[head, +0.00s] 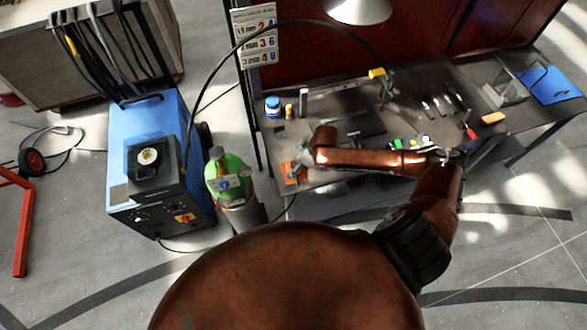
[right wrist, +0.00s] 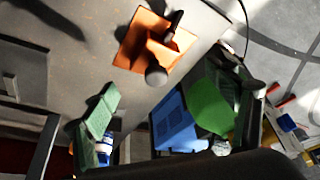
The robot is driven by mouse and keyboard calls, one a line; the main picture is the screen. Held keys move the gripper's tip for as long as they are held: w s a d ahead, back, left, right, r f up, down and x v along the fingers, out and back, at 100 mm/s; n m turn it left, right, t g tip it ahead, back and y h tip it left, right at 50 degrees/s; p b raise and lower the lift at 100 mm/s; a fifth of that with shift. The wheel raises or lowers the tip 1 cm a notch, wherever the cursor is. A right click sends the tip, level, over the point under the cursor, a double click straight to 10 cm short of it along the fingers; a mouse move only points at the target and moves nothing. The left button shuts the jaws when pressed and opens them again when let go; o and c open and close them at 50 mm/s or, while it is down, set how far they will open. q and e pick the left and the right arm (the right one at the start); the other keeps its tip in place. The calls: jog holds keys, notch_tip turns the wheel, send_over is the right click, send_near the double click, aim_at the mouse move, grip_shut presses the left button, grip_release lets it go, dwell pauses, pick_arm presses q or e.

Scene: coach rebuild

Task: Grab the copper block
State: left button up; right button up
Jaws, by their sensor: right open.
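My right gripper (head: 302,167) is small at the end of my right arm, close to the orange square, open and holding nothing I can see. My left gripper is not in view.
The workbench (head: 345,97) carries a blue jar (head: 272,106), several hand tools, a tan block (head: 493,118) and a blue clipboard-like sheet (head: 552,86). A green bottle (head: 228,172) and a blue machine (head: 150,115) stand left of it. In the right wrist view, green pieces (right wrist: 102,110) are near the jar.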

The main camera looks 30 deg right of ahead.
aim_at(295, 165)
jog(key=x, duration=0.4)
jog(key=p+x, duration=0.1)
jog(key=shift+w+d+f, duration=0.2)
jog(key=shift+f, duration=0.2)
jog(key=shift+c, duration=0.2)
jog(key=c, duration=1.6)
jog(key=shift+c, duration=0.5)
jog(key=shift+r, duration=0.1)
